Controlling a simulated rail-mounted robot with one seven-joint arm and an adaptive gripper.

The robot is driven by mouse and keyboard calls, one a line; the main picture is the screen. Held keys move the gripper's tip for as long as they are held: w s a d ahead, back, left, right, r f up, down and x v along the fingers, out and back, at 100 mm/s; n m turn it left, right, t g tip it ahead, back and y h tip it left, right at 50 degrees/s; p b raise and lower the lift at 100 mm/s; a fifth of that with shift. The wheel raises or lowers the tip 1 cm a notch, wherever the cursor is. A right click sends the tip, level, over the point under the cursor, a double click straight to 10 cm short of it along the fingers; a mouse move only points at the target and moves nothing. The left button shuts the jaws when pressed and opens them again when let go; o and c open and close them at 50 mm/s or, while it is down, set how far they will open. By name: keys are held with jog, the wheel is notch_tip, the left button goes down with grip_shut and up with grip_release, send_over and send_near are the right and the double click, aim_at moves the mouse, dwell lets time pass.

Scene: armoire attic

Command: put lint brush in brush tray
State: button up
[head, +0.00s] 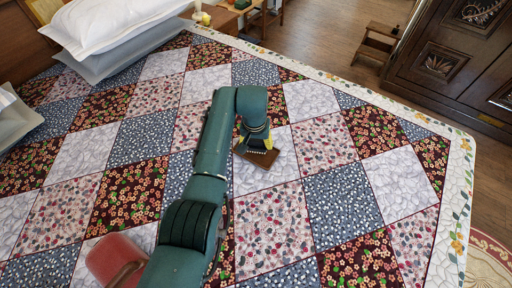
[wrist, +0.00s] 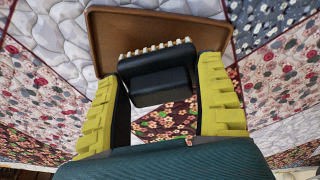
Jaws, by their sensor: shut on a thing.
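The lint brush (wrist: 155,62) is dark with a row of pale bristles along its far edge in the wrist view. My gripper (wrist: 165,72) has its yellow-padded fingers on either side of it and is shut on it. The brown brush tray (wrist: 103,35) lies behind and beneath the brush; its far rim and left side show. In the head view the brush tray (head: 267,159) lies on the quilt under my gripper (head: 255,138), which points down. Whether the brush touches the tray floor cannot be told. The near part of the tray is hidden by the gripper.
The patchwork quilt (head: 335,205) is clear around the tray. White and grey pillows (head: 115,25) are stacked at the upper left of the bed. A dark carved armoire (head: 450,60) and a small wooden step stool (head: 377,43) stand beyond the bed's right side.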

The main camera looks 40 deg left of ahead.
aim_at(255, 149)
jog(key=shift+f, duration=1.3)
jog(key=o, duration=1.1)
notch_tip(255, 149, up, 12)
jog(key=s+d+p, duration=0.1)
jog(key=p, duration=0.1)
jog(key=shift+s, duration=0.25)
jog(key=shift+r, duration=0.1)
